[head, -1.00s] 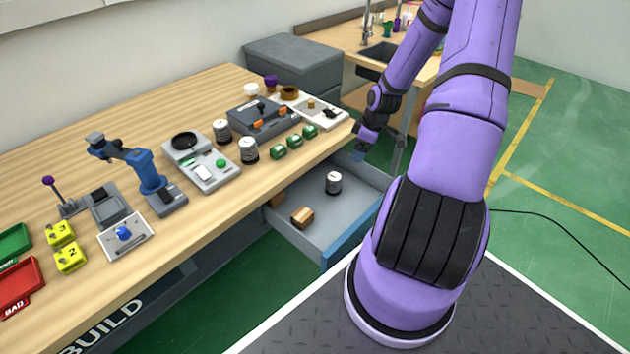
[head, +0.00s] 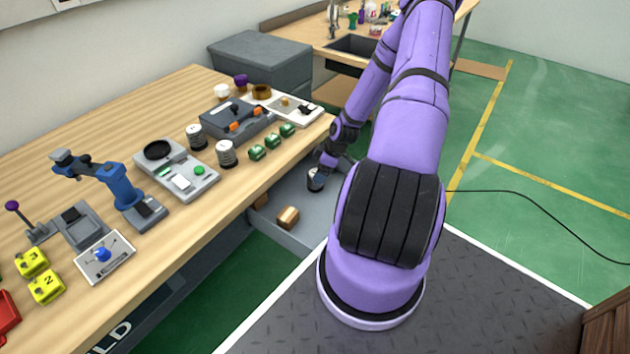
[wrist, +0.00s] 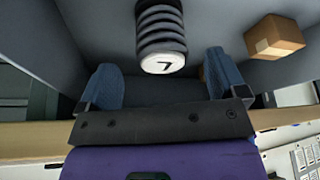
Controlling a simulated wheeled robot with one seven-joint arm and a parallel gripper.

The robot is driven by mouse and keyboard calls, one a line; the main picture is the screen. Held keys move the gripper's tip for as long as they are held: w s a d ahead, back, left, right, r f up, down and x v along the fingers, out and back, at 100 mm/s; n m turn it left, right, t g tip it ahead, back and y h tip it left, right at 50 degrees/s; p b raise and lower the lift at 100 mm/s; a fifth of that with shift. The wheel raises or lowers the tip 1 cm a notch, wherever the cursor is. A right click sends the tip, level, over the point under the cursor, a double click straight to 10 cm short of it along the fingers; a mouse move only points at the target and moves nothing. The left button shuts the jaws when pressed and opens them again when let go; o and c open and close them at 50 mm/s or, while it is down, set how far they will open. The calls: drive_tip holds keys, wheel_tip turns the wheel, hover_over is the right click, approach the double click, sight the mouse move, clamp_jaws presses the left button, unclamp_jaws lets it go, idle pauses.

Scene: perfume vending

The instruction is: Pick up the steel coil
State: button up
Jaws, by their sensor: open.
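A steel coil, a dark ribbed cylinder with a pale marked end, stands in the open grey drawer (head: 325,215). In the head view the coil (head: 315,184) is partly covered by my gripper (head: 320,165), which is right above it. In the wrist view the coil (wrist: 160,28) shows between and beyond the two blue fingers of my gripper (wrist: 162,68). The fingers are spread apart, with a gap on both sides of the coil. Nothing is held.
A small cardboard box (head: 288,217) lies in the drawer beside the coil; it also shows in the wrist view (wrist: 272,38). Two similar coils (head: 226,154) stand on the wooden workbench (head: 200,90) above, near green blocks (head: 257,152). The drawer walls are close around my gripper.

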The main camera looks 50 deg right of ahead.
sight(313, 187)
drive_tip(key=x, duration=0.5)
drive_tip(key=shift+w, duration=0.1)
drive_tip(key=shift+a, duration=0.1)
drive_tip(key=c, duration=1.1)
